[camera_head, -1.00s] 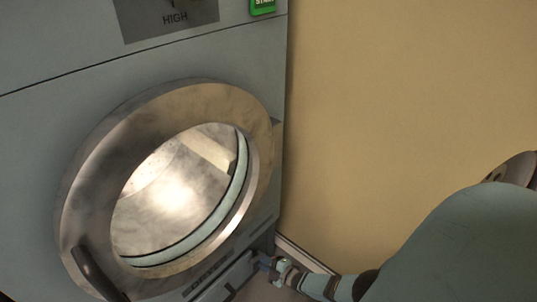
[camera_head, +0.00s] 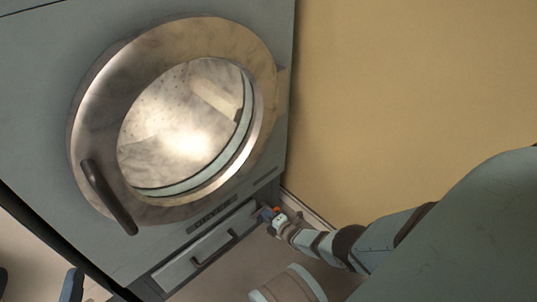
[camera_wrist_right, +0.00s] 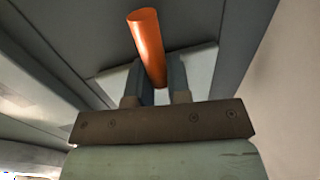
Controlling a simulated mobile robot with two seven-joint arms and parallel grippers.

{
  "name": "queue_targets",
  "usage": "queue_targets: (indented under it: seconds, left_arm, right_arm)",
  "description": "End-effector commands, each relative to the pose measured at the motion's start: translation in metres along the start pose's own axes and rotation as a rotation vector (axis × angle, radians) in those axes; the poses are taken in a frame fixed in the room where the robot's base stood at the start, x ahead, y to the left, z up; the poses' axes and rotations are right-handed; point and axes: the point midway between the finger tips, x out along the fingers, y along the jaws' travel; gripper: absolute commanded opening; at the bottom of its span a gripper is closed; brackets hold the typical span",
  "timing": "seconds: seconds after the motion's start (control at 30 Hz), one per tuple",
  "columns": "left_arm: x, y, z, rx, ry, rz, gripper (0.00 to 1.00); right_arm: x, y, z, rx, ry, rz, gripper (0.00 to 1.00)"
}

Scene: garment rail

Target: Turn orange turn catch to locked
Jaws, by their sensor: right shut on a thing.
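The orange turn catch (camera_wrist_right: 147,45) shows in the right wrist view as an orange cylinder that stands between the two fingers of my right gripper (camera_wrist_right: 160,82). The fingers are shut on it. In the head view, a small bit of the orange catch (camera_head: 276,210) shows at the lower right corner of the grey machine, with my right gripper (camera_head: 270,214) at it. The catch's base is partly hidden by the gripper, and I cannot tell its locked or unlocked marking.
The grey machine has a round metal-rimmed glass door (camera_head: 95,130) with a dark handle (camera_head: 107,197). Below it is a low panel with a dark handle (camera_head: 217,247). A tan wall (camera_head: 410,90) stands close on the right. The floor in front is open.

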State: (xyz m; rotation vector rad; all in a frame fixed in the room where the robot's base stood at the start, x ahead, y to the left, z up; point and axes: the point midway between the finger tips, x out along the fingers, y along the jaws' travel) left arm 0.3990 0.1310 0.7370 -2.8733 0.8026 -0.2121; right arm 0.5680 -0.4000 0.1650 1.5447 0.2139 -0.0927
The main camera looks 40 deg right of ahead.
Motion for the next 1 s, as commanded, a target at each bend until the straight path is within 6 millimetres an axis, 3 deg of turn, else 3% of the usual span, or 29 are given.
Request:
queue_targets:
  seconds: [0.37, 0.4, 0.47, 0.77, 0.87, 1.0]
  left_arm:
    - [0.0, 0.0, 0.0, -0.002, 0.001, -0.002, 0.99]
    - [0.001, 0.0, -0.001, -0.003, 0.001, -0.002, 0.99]
    - [0.001, 0.0, -0.001, -0.005, 0.002, -0.003, 0.99]
    - [0.002, 0.0, -0.003, -0.013, 0.005, -0.006, 0.99]
    - [0.003, 0.0, -0.007, -0.022, -0.001, -0.004, 0.99]
    - [0.001, 0.002, -0.012, -0.084, -0.042, 0.006, 0.99]
  right_arm:
    - [-0.001, -0.001, 0.0, -0.004, -0.001, -0.003, 0.0]
    - [-0.001, -0.001, 0.0, -0.004, -0.001, -0.003, 0.27]
    - [-0.001, -0.001, 0.0, -0.003, -0.001, -0.002, 0.41]
    - [-0.001, 0.0, 0.0, -0.003, -0.001, -0.001, 0.42]
    - [-0.009, 0.001, 0.001, -0.003, -0.001, -0.002, 0.42]
    - [-0.033, 0.005, 0.001, -0.002, -0.001, -0.002, 0.42]
